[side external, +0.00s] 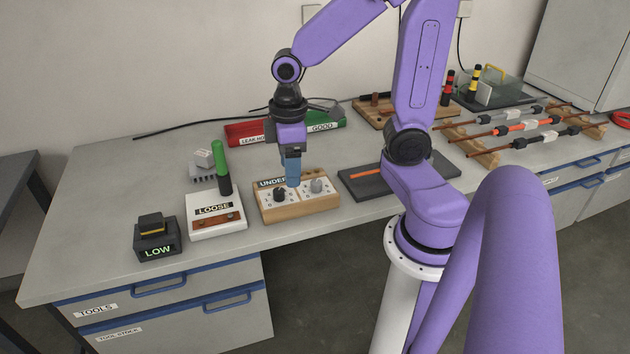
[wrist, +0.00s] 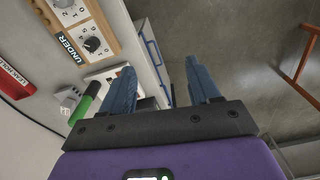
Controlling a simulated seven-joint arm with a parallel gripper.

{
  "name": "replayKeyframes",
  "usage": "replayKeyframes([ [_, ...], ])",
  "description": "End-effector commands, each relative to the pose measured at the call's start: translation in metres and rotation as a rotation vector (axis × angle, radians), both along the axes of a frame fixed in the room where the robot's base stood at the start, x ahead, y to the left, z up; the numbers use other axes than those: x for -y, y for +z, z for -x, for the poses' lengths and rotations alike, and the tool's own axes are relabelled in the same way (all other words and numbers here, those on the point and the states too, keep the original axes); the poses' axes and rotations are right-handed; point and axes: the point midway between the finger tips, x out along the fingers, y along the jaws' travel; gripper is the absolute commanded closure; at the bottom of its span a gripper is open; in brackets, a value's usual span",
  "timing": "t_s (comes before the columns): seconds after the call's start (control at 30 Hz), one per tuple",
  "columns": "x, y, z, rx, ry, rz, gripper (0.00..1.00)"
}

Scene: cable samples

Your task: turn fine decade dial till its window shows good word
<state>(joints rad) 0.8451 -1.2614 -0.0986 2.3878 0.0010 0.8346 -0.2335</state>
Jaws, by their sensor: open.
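The wooden dial box (side external: 297,213) stands on the bench and also shows at the upper left of the wrist view (wrist: 108,18). Its window (side external: 272,183) reads UNDER, as it does in the wrist view (wrist: 69,48). It carries a dark dial (side external: 279,194), seen in the wrist view (wrist: 92,44), and a grey dial (side external: 316,185), cut by the wrist view's top edge (wrist: 65,3). I cannot tell which is the fine decade dial. My gripper (side external: 292,184) appears above the box; its blue fingers (wrist: 160,66) are apart and empty, away from both dials.
A white LOOSE box (side external: 217,222) with a green-and-black upright handle (side external: 221,168) behind it stands left. A LOW unit (side external: 157,243) is further left. Red (side external: 243,134) and green GOOD (side external: 328,127) trays lie behind. A dark mat (side external: 365,188) lies right.

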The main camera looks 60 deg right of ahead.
Motion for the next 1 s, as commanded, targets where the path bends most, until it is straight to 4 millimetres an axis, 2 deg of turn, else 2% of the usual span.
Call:
replayKeyframes([
  [0.1,0.029,-0.005,-0.022,-0.005,-0.108,0.003,0.39],
  [0.3,0.084,-0.014,-0.047,-0.010,-0.271,0.004,0.39],
  [0.43,0.124,-0.021,-0.055,-0.013,-0.377,0.004,0.39],
  [0.63,0.183,-0.030,-0.054,-0.016,-0.525,0.003,0.39],
  [0.8,0.212,-0.036,-0.048,-0.018,-0.595,0.003,0.39],
  [1.0,0.220,-0.042,-0.046,-0.019,-0.615,0.002,0.39],
])
